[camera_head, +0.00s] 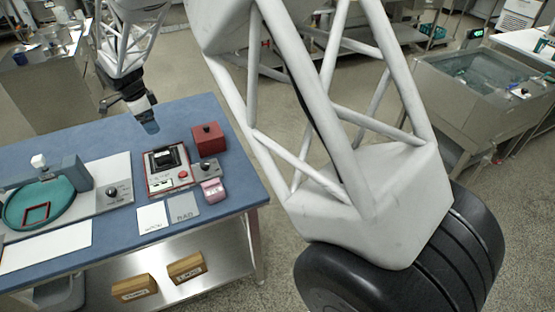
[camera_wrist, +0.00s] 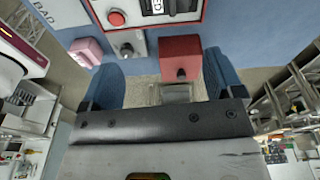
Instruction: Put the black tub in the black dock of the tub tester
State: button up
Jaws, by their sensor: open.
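The tub tester (camera_head: 157,184) is a red-edged pale panel with a red button on the blue table. A black block-like part (camera_head: 166,156) sits at its back; I cannot tell whether it is the dock alone or holds the black tub. It shows cut off at the top of the wrist view (camera_wrist: 172,8). I make out no separate black tub. My gripper (camera_head: 150,127) is above the table, behind and left of the tester in the head view. Its blue fingers (camera_wrist: 160,64) are apart, with nothing held between them.
A red box (camera_head: 209,138) with a dark knob stands behind the tester's right side; it appears between my fingers in the wrist view (camera_wrist: 180,55). A grey knob box (camera_head: 206,168), a pink device (camera_head: 213,190) and two labelled cards (camera_head: 184,207) are near. A teal dish (camera_head: 40,205) is left.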

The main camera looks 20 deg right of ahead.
jog(key=s+d+r+n+t+y, duration=0.1)
jog(key=s+d+r+n, duration=0.3)
jog(key=s+d+r, duration=0.5)
jog(key=s+d+r+n, duration=0.4)
jog(key=s+d+r, duration=0.15)
jog(key=s, duration=0.55)
jog(key=s+d+n, duration=0.4)
jog(key=s, duration=0.9)
jog(key=s+d+f+n+t, duration=0.1)
jog(key=s+d+n, duration=0.3)
jog(key=s, duration=0.8)
jog(key=shift+s+d+n+y, duration=0.3)
jog(key=shift+s+d+n, duration=0.05)
jog(key=shift+s+n, duration=0.05)
